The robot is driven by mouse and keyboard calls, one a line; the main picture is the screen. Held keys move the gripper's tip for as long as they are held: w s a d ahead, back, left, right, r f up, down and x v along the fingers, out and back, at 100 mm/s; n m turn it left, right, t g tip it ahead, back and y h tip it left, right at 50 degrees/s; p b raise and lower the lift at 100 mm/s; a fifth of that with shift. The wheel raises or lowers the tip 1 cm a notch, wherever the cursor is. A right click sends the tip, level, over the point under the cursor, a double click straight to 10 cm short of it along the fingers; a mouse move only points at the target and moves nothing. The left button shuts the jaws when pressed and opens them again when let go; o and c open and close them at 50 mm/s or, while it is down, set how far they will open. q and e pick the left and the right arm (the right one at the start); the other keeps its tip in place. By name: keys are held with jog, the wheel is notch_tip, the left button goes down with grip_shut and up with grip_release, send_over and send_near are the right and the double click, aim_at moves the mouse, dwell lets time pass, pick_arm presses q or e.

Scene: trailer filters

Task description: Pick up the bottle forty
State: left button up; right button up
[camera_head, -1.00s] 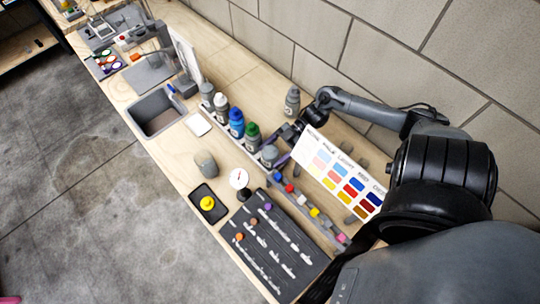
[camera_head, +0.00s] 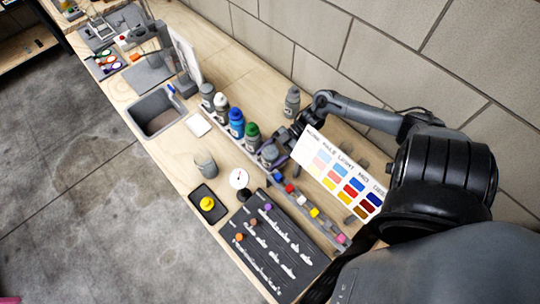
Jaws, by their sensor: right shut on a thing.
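A row of bottles stands along the bench: grey (camera_head: 207,95), white-capped (camera_head: 221,106), blue (camera_head: 236,122), green-capped (camera_head: 251,137), and a grey bottle (camera_head: 269,155) at the near end. My right gripper (camera_head: 271,148) is at this near-end grey bottle and shut on it; the fingers are small and partly merge with the bottle. The bottle looks upright, in line with the row. I cannot read any number on the bottles. Another grey bottle (camera_head: 292,101) stands apart by the wall, behind my right arm. My left gripper is not in view.
A colour chart board (camera_head: 340,170) stands just right of the gripper. A strip with several coloured caps (camera_head: 302,200), a dark tray (camera_head: 262,245), a dial (camera_head: 238,179) and a grey cup (camera_head: 205,164) lie in front. A sink (camera_head: 160,112) is to the left; the block wall is behind.

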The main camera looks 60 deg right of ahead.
jog(key=shift+r, duration=0.15)
jog(key=shift+r+p, duration=0.4)
jog(key=shift+r, duration=0.5)
notch_tip(320, 180, up, 26)
jog(key=p, duration=0.5)
jog(key=shift+a, duration=0.15)
